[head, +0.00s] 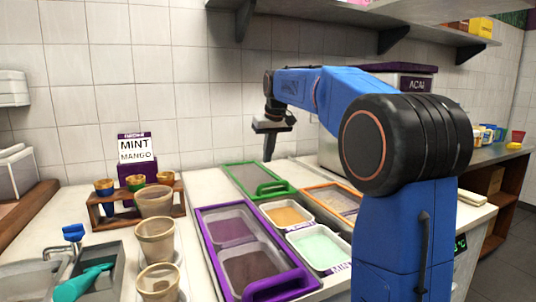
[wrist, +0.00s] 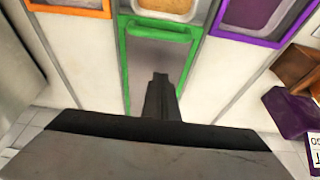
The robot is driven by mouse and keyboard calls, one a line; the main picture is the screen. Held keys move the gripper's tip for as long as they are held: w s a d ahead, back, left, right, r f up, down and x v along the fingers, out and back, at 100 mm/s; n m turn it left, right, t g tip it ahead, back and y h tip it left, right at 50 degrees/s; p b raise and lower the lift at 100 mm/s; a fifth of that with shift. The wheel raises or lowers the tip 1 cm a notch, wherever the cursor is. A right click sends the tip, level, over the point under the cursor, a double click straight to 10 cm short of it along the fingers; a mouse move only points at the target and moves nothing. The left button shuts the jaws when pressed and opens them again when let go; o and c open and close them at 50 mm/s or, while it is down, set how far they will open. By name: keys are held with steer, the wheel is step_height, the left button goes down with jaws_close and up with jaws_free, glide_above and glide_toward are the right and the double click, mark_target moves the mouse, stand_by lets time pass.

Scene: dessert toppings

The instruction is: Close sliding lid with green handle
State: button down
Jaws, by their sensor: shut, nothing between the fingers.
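The sliding lid (head: 250,180) has a green frame and a grey see-through panel, and it lies at the back of the counter near the wall. Its green handle (head: 273,188) is at the front end of the lid. In the wrist view the lid (wrist: 158,60) lies beneath my gripper, with the handle (wrist: 155,34) at the top. My gripper (head: 268,156) is shut and empty, pointing down over the lid's rear part. Its fingers (wrist: 160,80) overlap the panel in the wrist view, behind the handle. I cannot tell if the tips touch it.
A tan tub (head: 286,214) and a mint tub (head: 320,247) sit uncovered in front of the green lid. A purple-framed lid (head: 205,210) lies to the left, an orange-framed one (head: 318,186) to the right. Cups (head: 157,240) and a wooden rack (head: 100,217) stand further left.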

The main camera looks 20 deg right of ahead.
mark_target(270, 192)
steer(key=x, duration=0.6)
steer(key=shift+f, duration=0.15)
steer(key=shift+s+f, duration=0.1)
steer(key=shift+f, duration=0.3)
steer(key=shift+s+f, duration=0.1)
steer(key=shift+s, duration=0.75)
steer(key=shift+s+f, duration=0.15)
steer(key=shift+s, duration=0.75)
